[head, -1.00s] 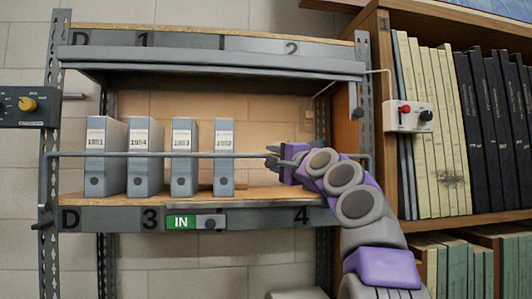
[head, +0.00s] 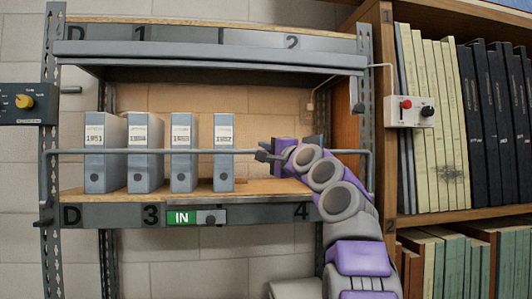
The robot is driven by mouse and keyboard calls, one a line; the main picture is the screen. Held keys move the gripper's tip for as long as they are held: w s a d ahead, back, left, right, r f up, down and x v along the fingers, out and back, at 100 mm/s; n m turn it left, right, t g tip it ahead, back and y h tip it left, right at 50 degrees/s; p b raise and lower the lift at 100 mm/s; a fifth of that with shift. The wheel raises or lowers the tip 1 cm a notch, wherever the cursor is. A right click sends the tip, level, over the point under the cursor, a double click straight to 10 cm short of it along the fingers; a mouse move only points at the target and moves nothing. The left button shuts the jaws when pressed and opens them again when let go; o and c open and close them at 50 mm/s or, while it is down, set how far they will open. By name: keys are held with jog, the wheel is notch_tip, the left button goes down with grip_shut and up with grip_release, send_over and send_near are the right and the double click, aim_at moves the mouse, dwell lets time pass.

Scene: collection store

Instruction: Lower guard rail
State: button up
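The guard rail (head: 150,152) is a thin grey bar running level across the front of the lower shelf, in front of the binders at about mid-height. Its ends meet the two side posts of the rack. My gripper (head: 262,152) is at the rail, right of the rightmost grey binder (head: 223,152). Its dark fingertips overlap the rail in the picture. Whether they are closed around it or only beside it is too small to tell. My arm hides part of the rail's right side.
Several grey binders stand on the lower shelf (head: 258,187). A control box with a yellow knob (head: 25,102) is at the left, and a white switch box (head: 409,112) is on the bookcase at the right.

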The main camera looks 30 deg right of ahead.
grip_shut()
jog(key=shift+s+f+b, duration=0.1)
jog(key=shift+f+b, duration=0.1)
jog(key=shift+b, duration=0.15)
